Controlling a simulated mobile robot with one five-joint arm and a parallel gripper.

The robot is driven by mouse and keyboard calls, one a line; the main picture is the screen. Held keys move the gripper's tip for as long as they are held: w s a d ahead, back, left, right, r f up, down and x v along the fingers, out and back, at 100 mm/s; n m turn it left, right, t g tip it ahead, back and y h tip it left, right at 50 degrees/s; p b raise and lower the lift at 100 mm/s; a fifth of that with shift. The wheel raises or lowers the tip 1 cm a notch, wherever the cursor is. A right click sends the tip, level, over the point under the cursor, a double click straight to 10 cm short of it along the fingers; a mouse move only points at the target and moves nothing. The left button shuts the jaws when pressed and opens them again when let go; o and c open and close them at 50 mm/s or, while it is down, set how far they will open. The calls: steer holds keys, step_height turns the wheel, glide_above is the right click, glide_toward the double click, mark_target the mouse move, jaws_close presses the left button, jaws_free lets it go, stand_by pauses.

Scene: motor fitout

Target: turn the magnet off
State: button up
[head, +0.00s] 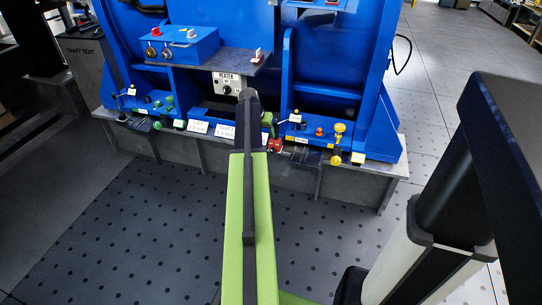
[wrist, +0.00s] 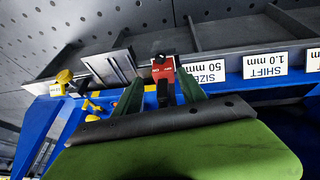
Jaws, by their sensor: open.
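A small red block with a black part on its front and small white marks, seemingly the magnet switch (wrist: 163,66), shows at top centre in the wrist view. It also shows as a red thing (head: 275,146) on the bench's front edge in the head view. My gripper (wrist: 161,88) is open, with one dark green finger on each side of the black part. I cannot tell whether either finger touches it. In the head view my arm hides most of my gripper (head: 269,130). The switch setting is too small to read.
Labels "SIZE 50 mm" (wrist: 204,70) and "SHIFT 1.0 mm" (wrist: 265,65) are beside the red block. A blue box (head: 182,46) is above left. The floor in front is clear.

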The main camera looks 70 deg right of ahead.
mark_target(272, 149)
steer(key=b+x, duration=1.1)
steer(key=x, duration=0.3)
steer(key=shift+f+b, duration=0.15)
steer(key=shift+b, duration=0.2)
